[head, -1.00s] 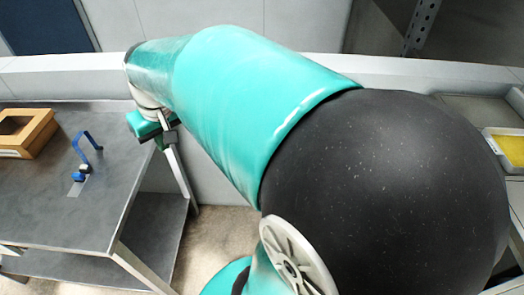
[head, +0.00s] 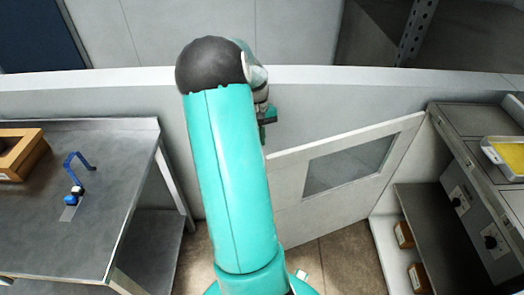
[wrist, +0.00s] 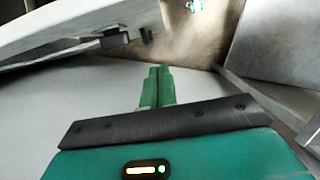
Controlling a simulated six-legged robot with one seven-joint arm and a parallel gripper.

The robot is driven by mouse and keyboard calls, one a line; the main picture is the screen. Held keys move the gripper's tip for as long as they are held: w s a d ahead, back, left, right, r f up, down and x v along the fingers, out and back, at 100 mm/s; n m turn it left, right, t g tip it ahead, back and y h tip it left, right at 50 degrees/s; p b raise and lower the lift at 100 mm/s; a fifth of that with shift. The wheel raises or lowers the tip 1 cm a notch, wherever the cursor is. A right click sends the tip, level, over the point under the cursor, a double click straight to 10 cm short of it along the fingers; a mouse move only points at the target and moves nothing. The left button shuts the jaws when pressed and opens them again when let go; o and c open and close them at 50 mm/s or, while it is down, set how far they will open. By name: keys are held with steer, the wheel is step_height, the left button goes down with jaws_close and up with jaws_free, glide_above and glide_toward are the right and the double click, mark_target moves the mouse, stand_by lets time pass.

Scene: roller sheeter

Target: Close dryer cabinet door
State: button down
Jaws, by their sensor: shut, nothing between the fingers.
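The dryer cabinet door (head: 291,200) is a pale panel with a grey window. In the head view it stands swung wide open from the front of the dryer cabinet (head: 470,210) at the right, its free edge pointing left. My gripper (head: 268,118) is behind and just above that free edge, partly hidden by my arm. In the wrist view its green fingers (wrist: 156,88) are together and empty. A pale slab with small dark fittings (wrist: 85,22) is beyond them at upper left, probably the door. I cannot tell whether they touch.
A grey metal table (head: 110,170) at left holds a wooden box (head: 22,150) and a blue bent tool (head: 76,180). A yellow-filled tray (head: 508,155) sits on the cabinet top. Brown boxes (head: 404,234) stand inside the cabinet. A pale wall (head: 330,105) runs behind.

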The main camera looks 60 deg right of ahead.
mark_target(267, 168)
steer(key=s+a+f, duration=0.1)
steer(key=f, duration=0.2)
steer(key=s+a+f, duration=0.1)
steer(key=s+f, duration=0.1)
steer(key=s+a+f, duration=0.1)
steer(key=a+f, duration=0.1)
steer(key=f, duration=0.1)
steer(key=shift+s+a+f, duration=0.1)
steer(key=shift+s+f, duration=0.1)
steer(key=shift+f, duration=0.15)
